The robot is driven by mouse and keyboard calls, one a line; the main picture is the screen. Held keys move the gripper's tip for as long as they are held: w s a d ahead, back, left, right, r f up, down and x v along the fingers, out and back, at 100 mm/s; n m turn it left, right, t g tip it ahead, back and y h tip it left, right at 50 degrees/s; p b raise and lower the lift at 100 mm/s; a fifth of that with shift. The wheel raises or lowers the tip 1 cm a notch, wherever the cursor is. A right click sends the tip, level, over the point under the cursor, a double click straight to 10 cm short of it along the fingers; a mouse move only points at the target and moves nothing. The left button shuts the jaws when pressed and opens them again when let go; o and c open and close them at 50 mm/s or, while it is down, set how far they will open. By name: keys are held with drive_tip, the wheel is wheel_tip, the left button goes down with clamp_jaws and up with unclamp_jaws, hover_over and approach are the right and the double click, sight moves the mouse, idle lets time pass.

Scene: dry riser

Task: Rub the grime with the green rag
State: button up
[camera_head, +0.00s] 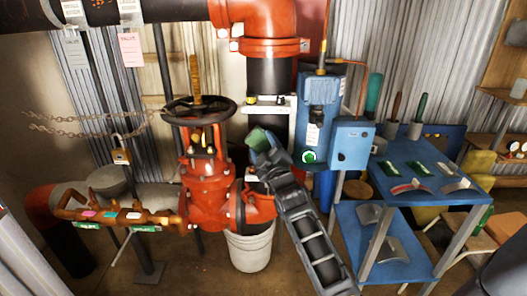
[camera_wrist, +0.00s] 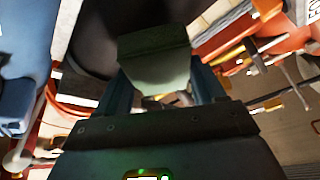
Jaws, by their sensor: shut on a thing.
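The wrist view shows the rag (camera_wrist: 155,68) as a dull green folded piece between the two fingers of my gripper (camera_wrist: 163,90). A dark pipe (camera_wrist: 98,38) lies just beyond the rag there. I cannot tell whether the rag touches it. I cannot make out the grime in either view; the rag and my arm hide part of the pipework.
A red valve (camera_head: 203,190) with a dark handwheel stands left of my gripper. A blue box (camera_head: 352,143) is close on its right. A blue two-level table (camera_head: 418,180) with tools and curved pieces stands further right. A grey bucket (camera_head: 250,248) is below.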

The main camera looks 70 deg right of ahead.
drive_tip(key=shift+s+a+f+b, duration=0.15)
drive_tip(key=shift+s+a+b, duration=0.2)
drive_tip(key=shift+a+b, duration=0.6)
drive_tip(key=shift+s+a+f+b, duration=0.1)
drive_tip(key=shift+s+a+b, duration=0.3)
drive_tip(key=shift+b, duration=0.8)
drive_tip(key=shift+a+r, duration=0.2)
drive_tip(key=shift+a, duration=0.15)
drive_tip(key=shift+s+a+b, duration=0.3)
drive_tip(key=shift+a+b, duration=0.4)
drive_tip(key=shift+s+a+b, duration=0.3)
drive_tip(key=shift+a+b, duration=0.35)
